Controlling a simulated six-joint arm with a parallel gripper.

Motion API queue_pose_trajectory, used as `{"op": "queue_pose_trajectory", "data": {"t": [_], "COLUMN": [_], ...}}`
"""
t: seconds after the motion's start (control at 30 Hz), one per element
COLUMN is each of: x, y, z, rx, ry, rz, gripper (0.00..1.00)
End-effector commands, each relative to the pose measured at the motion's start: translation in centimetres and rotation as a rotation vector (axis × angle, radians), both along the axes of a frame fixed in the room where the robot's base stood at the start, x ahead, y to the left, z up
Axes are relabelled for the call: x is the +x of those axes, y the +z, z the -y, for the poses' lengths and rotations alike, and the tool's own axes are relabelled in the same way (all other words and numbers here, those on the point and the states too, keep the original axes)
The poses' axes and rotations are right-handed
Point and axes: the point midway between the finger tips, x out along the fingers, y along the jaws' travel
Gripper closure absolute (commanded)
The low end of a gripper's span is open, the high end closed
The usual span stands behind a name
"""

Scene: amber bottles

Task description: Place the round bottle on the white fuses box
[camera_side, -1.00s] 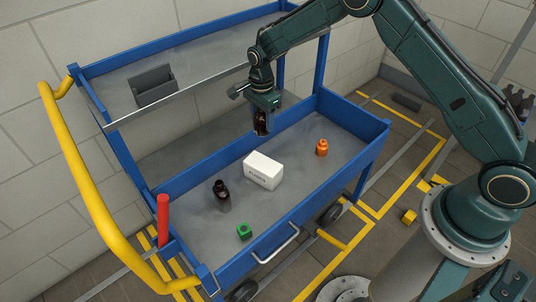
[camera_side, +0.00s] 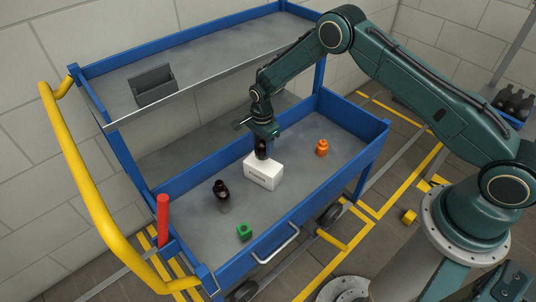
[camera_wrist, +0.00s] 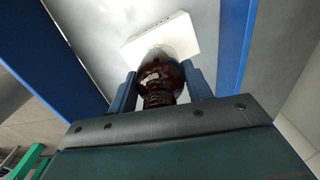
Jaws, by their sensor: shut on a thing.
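My gripper (camera_side: 262,140) is shut on a dark amber bottle (camera_side: 262,151), which it holds upright at the white fuses box (camera_side: 264,174). In the wrist view the bottle (camera_wrist: 160,80) sits between the two fingers, with the white box (camera_wrist: 170,35) just beyond it. The bottle's lower end overlaps the top of the box in the side view; I cannot tell whether it touches. A second dark bottle (camera_side: 221,190) stands on the lower shelf to the left of the box.
The lower shelf (camera_side: 190,218) has a blue rim (camera_side: 318,205). A red cylinder (camera_side: 163,218) is at the left corner. A grey bin (camera_side: 153,86) is on the upper shelf.

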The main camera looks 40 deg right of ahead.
Motion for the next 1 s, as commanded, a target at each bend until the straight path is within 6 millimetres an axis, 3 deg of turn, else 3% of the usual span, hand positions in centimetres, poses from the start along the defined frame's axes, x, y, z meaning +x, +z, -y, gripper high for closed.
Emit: {"op": "queue_pose_trajectory", "data": {"t": [0.3,0.8,0.83,0.93,1.0], "x": [-0.1,0.0,0.0,0.0,0.0], "y": [-3.3,-4.0,-4.0,-4.0,-4.0], "z": [0.0,0.0,0.0,0.0,0.0], "rx": [0.000,0.000,0.000,0.000,0.000], "ry": [0.000,0.000,0.000,0.000,0.000], "rz": [-0.002,0.000,-0.001,-0.001,-0.001], "gripper": [0.74,0.74,0.48,0.29,0.28]}}
